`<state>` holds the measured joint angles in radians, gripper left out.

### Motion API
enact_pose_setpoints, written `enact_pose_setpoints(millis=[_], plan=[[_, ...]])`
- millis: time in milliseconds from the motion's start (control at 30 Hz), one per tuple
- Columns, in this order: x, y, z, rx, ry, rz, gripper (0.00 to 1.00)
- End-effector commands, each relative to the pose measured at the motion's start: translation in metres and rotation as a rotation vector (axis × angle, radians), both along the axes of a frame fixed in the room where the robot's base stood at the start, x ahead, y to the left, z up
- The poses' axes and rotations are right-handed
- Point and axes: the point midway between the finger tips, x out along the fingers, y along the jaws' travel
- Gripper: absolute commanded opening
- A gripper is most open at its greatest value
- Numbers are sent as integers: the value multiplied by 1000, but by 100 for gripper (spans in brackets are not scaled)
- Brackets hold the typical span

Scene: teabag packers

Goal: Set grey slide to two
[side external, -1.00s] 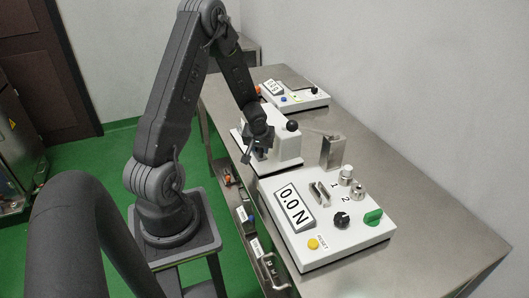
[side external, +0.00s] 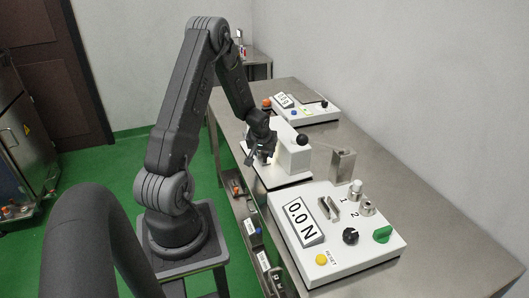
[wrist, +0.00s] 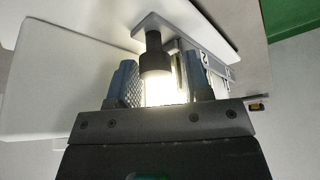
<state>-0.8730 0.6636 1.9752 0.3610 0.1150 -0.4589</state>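A dark grey cylindrical knob (wrist: 154,55), which looks like the grey slide's handle, stands between my gripper's fingertips in the wrist view. My gripper (wrist: 160,82) has its two blue-grey fingers apart, with the knob's end between them and a bright glow behind. I see no clear contact. Dark marks, perhaps a numeral, show beside the knob on a pale part (wrist: 207,60). In the side view my gripper (side external: 261,149) is low over the white unit (side external: 293,158) in the middle of the bench; the slide itself is hidden there.
A black ball knob (side external: 303,140) tops the white unit's block. The nearer white box (side external: 352,263) carries a "0.0 N" display, a black dial, a green knob and a yellow reset button. A metal holder (side external: 342,165) stands behind it. Another panel (side external: 320,114) sits at the far end.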

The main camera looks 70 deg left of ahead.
Motion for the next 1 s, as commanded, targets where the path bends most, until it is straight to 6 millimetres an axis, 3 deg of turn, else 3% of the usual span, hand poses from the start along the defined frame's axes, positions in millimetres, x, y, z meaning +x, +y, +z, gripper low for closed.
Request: enact_pose_setpoints(millis=[100, 467, 1000], plan=[[0, -1, 0, -1, 1, -1, 56], [-1, -4, 8, -1, 1, 0, 56], [-23, -36, 101, 1, -2, -1, 56]])
